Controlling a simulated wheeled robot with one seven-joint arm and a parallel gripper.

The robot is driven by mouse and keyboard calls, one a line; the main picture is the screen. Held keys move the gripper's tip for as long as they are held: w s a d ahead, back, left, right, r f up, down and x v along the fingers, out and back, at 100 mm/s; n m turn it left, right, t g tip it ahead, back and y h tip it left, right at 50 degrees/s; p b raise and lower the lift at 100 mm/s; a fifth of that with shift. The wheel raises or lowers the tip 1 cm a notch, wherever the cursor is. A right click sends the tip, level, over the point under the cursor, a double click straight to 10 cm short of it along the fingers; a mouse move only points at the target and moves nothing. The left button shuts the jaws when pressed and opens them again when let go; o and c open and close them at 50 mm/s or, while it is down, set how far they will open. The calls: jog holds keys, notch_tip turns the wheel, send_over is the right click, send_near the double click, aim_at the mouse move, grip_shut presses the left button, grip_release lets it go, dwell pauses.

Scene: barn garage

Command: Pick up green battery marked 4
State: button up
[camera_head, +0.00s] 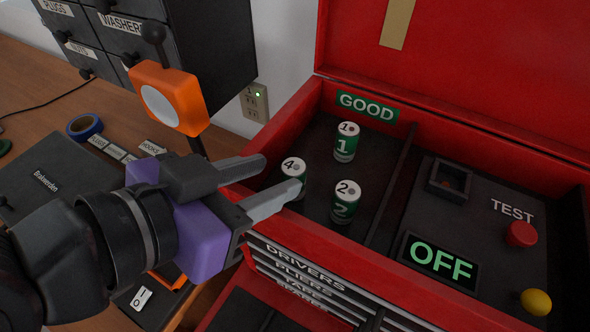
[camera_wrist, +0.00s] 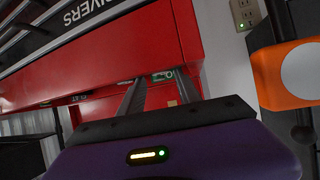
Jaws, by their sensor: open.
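The green battery marked 4 (camera_head: 292,166) stands upright in the left compartment of the red toolbox, its white top marked 4. My gripper (camera_head: 280,174) is open and empty, reaching in from the left at the compartment's left wall. Its fingertips are beside the battery marked 4 in the picture, and the nearer finger covers part of its body. I cannot tell whether they touch. In the wrist view, the two fingers of my gripper (camera_wrist: 161,80) point at the red toolbox (camera_wrist: 100,55); battery 4 cannot be made out there.
Green battery 1 (camera_head: 345,142) stands behind and green battery 2 (camera_head: 345,201) stands to the front right, both upright in the same compartment. A divider (camera_head: 392,187) separates the tester panel, with its OFF display (camera_head: 438,262) and red button (camera_head: 521,233). The raised lid (camera_head: 480,60) is behind.

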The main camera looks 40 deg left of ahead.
aim_at(294, 166)
jog(key=shift+p+x, duration=0.45)
jog(key=shift+x, duration=1.3)
grip_shut()
jog(key=shift+r, duration=0.1)
jog(key=shift+r, duration=0.15)
